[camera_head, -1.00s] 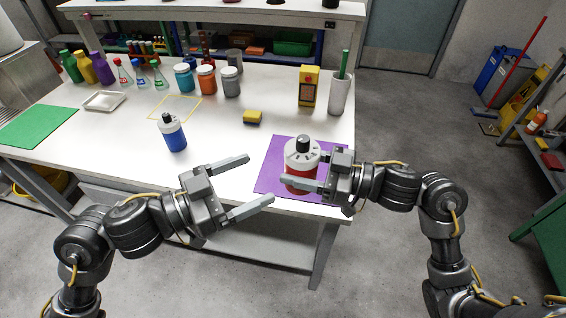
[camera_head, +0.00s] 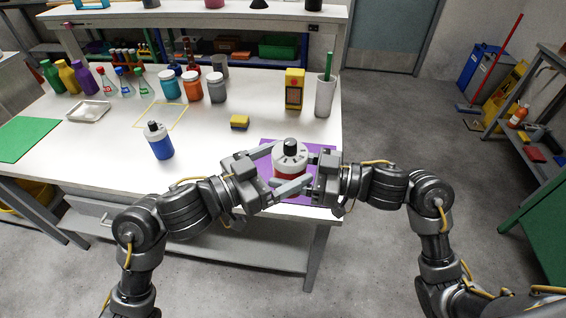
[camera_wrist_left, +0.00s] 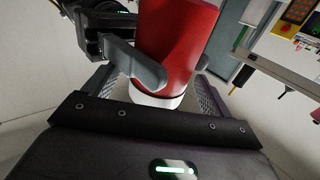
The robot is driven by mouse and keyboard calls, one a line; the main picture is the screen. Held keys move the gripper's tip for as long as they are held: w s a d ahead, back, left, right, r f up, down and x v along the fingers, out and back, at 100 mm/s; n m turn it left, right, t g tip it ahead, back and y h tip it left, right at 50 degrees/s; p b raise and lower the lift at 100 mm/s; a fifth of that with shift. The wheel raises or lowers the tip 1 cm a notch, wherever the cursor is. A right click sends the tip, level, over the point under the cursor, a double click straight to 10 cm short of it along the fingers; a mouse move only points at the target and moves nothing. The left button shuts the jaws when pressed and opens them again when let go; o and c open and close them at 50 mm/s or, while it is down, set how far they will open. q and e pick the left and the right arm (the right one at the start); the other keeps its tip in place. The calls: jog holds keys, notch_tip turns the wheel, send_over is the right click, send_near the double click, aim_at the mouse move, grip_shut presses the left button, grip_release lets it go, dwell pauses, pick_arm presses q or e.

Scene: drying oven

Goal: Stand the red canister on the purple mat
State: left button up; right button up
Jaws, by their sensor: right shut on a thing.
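The red canister (camera_head: 290,190) is upright, with a white top and black knob, over the purple mat (camera_head: 324,148) at the table's front right corner. I cannot tell whether its base touches the mat. My right gripper (camera_head: 301,174) is shut on the canister from the right. My left gripper (camera_head: 284,166) reaches in from the left, its fingers spread on either side of the canister. In the left wrist view the red canister (camera_wrist_left: 180,40) stands just ahead of the parted fingers, with a right gripper finger across it. The grippers hide much of its lower body.
A blue bottle (camera_head: 160,145) stands left of my left gripper. A yellow sponge (camera_head: 239,121), a yellow box (camera_head: 294,90) and a grey cup (camera_head: 325,98) with a green stick stand behind the mat. Several jars and bottles line the back left.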

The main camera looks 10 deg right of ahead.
pick_arm(q)
jog(key=c, duration=0.9)
jog(key=shift+c, duration=1.3)
pick_arm(e)
jog(key=o, duration=1.1)
jog(key=v, duration=1.2)
